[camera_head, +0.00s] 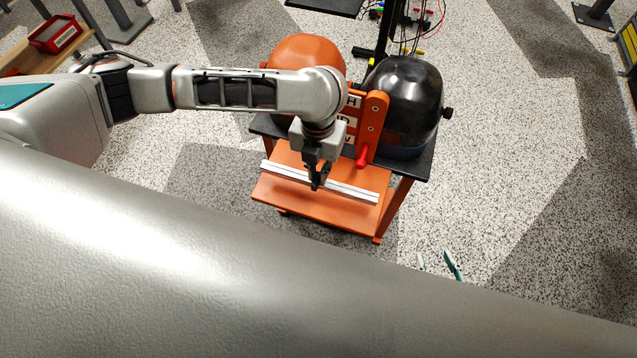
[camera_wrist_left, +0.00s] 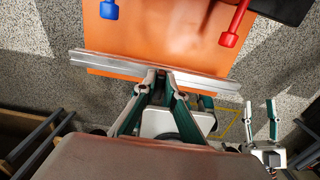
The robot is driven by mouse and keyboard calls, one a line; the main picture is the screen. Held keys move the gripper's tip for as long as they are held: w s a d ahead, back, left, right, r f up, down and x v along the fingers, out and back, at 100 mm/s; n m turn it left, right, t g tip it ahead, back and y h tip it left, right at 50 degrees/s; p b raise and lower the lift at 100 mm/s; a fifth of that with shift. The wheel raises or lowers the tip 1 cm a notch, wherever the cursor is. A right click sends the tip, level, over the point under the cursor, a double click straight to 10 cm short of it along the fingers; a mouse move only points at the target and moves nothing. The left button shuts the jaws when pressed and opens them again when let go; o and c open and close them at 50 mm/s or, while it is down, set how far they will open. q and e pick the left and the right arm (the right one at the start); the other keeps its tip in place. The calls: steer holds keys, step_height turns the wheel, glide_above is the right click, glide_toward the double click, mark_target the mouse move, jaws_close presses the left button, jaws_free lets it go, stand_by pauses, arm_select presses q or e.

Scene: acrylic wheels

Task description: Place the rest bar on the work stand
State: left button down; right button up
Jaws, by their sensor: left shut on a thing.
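The rest bar (camera_head: 345,189) is a long, pale metal strip. My left gripper (camera_head: 316,184) is shut on its middle; the wrist view shows the fingertips (camera_wrist_left: 163,76) closed on the bar (camera_wrist_left: 105,62). The bar lies across the orange plate of the work stand (camera_head: 310,208) in the head view. In the wrist view its ends reach past the sides of the orange plate (camera_wrist_left: 165,30). I cannot tell whether it touches the plate. My right gripper (camera_head: 439,263) shows only as two teal fingertips, apart and empty, right of the stand; it also shows in the wrist view (camera_wrist_left: 267,118).
An orange dome (camera_head: 303,50) and a black dome (camera_head: 405,95) stand behind the plate. A red lever (camera_head: 362,157) sticks out near the plate's back right. A red bin (camera_head: 55,34) is at the far left.

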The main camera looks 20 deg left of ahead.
mark_target(318, 184)
arm_select(q)
step_height(318, 184, down, 5)
steer(key=shift+f+b, duration=0.1)
steer(key=shift+b, duration=0.6)
steer(key=c, duration=2.5)
jaws_free()
steer(key=shift+f, duration=0.15)
steer(key=o, duration=0.4)
step_height(318, 184, up, 11)
steer(key=p, duration=0.3)
steer(key=shift+r, duration=0.7)
